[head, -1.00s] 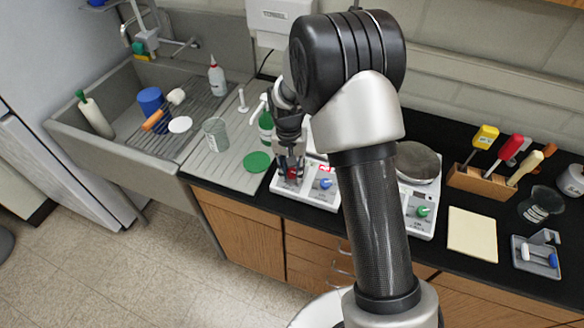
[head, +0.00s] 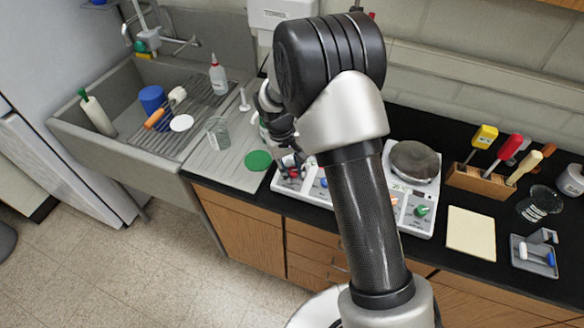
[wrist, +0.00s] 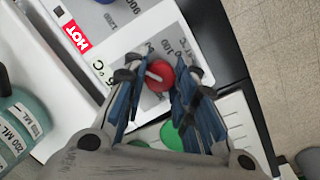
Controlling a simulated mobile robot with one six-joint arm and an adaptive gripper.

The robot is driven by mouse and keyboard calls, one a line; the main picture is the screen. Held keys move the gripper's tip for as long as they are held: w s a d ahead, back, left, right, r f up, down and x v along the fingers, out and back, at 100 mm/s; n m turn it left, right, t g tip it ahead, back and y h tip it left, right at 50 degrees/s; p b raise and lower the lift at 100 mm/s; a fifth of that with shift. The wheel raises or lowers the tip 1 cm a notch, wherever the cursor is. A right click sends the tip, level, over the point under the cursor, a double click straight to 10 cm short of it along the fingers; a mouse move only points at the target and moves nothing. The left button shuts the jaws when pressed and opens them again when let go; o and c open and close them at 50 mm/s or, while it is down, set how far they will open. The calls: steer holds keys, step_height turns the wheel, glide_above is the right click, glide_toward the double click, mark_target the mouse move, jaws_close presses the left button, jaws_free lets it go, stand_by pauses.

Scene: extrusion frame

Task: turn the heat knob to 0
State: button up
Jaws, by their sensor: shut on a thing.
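The heat knob (wrist: 160,74) is red with a white pointer line and sits on the white front panel of a hot plate (wrist: 128,45), beside a printed dial and °C mark. In the wrist view its pointer lies nearly crosswise, tilted down to the right; the fingers hide part of the dial, so I cannot read its setting. My gripper (wrist: 163,82) is shut on the red knob, with a blue-lined finger on either side. In the head view my gripper (head: 289,160) is over the left end of the hot plate (head: 289,187), whose upper part my arm hides.
A blue knob (wrist: 105,1) and a red HOT label (wrist: 76,36) are on the same panel. A green disc (head: 258,160) lies left of it, by the sink (head: 110,150). A second device with a round grey plate (head: 414,161) and green knob (head: 422,210) stands right.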

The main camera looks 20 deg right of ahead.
stand_by(0.3)
steer(key=o, duration=1.1)
steer(key=shift+c, duration=0.2)
step_height(320, 180, up, 12)
steer(key=a, duration=0.2)
steer(key=shift+w, duration=0.2)
